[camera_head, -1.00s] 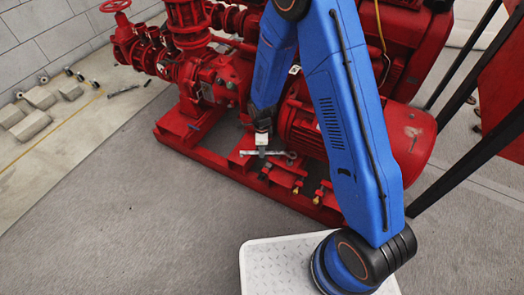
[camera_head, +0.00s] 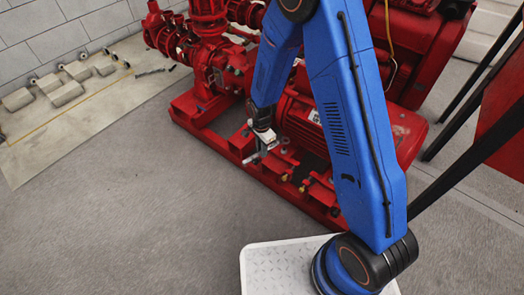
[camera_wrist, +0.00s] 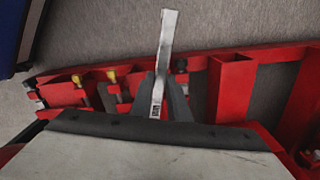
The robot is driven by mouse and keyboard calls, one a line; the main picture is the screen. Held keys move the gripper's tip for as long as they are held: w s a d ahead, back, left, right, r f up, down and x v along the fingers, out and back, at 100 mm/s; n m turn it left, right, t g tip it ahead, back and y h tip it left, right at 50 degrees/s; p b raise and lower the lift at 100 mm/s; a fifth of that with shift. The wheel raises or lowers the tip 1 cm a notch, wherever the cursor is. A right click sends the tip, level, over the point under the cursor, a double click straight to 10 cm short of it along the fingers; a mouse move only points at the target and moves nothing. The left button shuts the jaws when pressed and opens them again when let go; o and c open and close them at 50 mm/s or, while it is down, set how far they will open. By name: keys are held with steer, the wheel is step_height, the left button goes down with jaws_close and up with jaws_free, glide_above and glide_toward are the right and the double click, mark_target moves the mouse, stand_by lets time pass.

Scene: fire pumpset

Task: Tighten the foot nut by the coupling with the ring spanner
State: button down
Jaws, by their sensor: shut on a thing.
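My gripper (camera_head: 263,138) is shut on the ring spanner (camera_head: 258,154), a grey steel bar, beside the motor's near side. In the wrist view the spanner (camera_wrist: 167,45) points up the picture from between the dark fingers (camera_wrist: 160,98) of my gripper. The ring is not clearly visible. The red motor (camera_head: 300,125) sits on the red base frame (camera_head: 215,142). Brass-coloured fixings (camera_wrist: 112,75) show on the frame left of the spanner, and a dark bolt (camera_wrist: 181,66) shows just right of it. I cannot tell which is the foot nut by the coupling. The spanner appears apart from them.
Red pump pipework (camera_head: 208,55) stands at the back left. Grey blocks (camera_head: 65,92) lie on the pale floor strip by the wall. A red panel on dark legs (camera_head: 497,135) stands at the right. The grey floor (camera_head: 120,215) in front is clear.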

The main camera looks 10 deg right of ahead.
steer(key=shift+s, duration=0.15)
steer(key=shift+f, duration=0.1)
stand_by(0.4)
steer(key=shift+f, duration=2.4)
steer(key=shift+f, duration=1.3)
steer(key=w+m, duration=1.2)
steer(key=w, duration=0.2)
steer(key=shift+w, duration=0.2)
stand_by(0.7)
steer(key=shift+s+a+n, duration=0.25)
steer(key=shift+s+n, duration=0.05)
steer(key=shift+s, duration=0.05)
stand_by(0.6)
